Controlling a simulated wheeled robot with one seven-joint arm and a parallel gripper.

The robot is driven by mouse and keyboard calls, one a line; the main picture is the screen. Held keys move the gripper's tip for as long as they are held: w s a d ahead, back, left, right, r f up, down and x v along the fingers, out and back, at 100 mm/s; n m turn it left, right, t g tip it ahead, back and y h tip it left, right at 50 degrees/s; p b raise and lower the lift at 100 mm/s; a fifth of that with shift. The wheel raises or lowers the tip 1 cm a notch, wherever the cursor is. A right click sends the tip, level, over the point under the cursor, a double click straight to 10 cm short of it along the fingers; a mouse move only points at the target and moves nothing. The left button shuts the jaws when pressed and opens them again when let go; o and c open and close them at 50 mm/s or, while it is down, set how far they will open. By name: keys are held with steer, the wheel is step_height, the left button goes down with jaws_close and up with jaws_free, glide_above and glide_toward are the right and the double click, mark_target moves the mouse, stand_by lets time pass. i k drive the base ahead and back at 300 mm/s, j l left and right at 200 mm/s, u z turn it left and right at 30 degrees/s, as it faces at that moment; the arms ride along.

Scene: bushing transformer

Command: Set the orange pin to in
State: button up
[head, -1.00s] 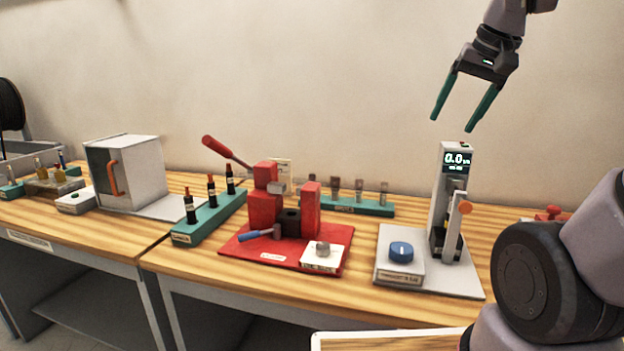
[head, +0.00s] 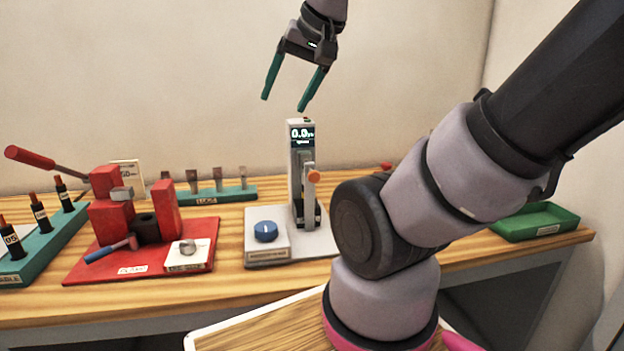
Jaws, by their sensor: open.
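The orange pin (head: 314,176) is a small round knob on the front right of the upright tester (head: 294,160), beside its silver column. The tester stands on a grey base plate on the bench and its dark display reads 0.0. My gripper (head: 284,103) has two green fingers spread apart, pointing down, with nothing between them. It hangs above the tester, a little to its left in the picture and clear of the orange pin. How deep the pin sits cannot be told from this view.
A grey box with a blue knob (head: 265,231) sits left of the tester. A red press (head: 140,262) with a raised red lever stands farther left. A teal rack (head: 241,194) is behind, and a green tray (head: 536,221) is at the right. My arm hides part of the bench.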

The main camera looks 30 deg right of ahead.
mark_target(314, 177)
steer(key=k+j+z, duration=0.25)
steer(key=k, duration=0.2)
steer(key=k+l+z, duration=0.1)
steer(key=k+z, duration=0.2)
steer(key=k, duration=0.15)
